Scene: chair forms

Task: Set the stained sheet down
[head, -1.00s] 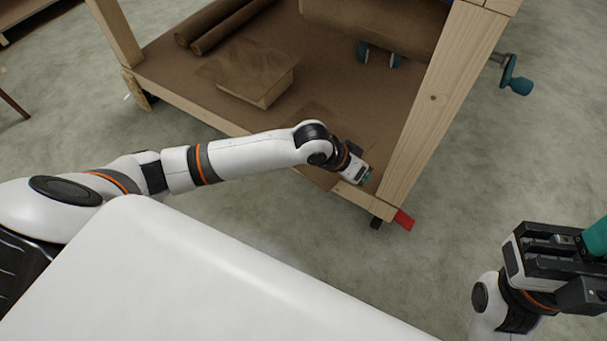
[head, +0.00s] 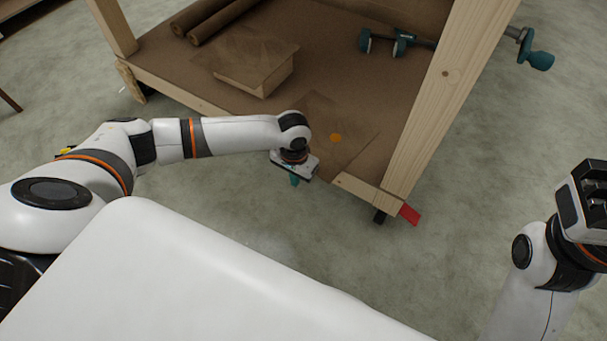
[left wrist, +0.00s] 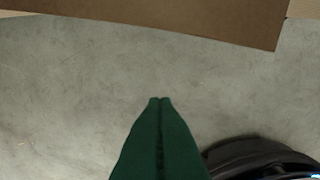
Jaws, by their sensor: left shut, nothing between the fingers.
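The stained sheet (head: 350,125) is a thin brown sheet with an orange spot. It lies flat on the brown lower shelf, near the front right leg, and its near part reaches the shelf's front edge. In the left wrist view a brown sheet edge (left wrist: 200,20) juts past the wood over the floor. My left gripper (head: 295,180) is just in front of the shelf edge, apart from the sheet, pointing down. Its green fingers (left wrist: 161,100) are closed together and empty. My right gripper (head: 588,195) is at the right edge; its fingers are not visible.
A stack of brown sheets (head: 250,68) sits farther back on the shelf (head: 330,55), by brown rolls (head: 205,18). A teal-handled clamp (head: 400,42) lies at the back right. A wooden leg (head: 435,100) stands right, with a red piece (head: 410,214) at its foot.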

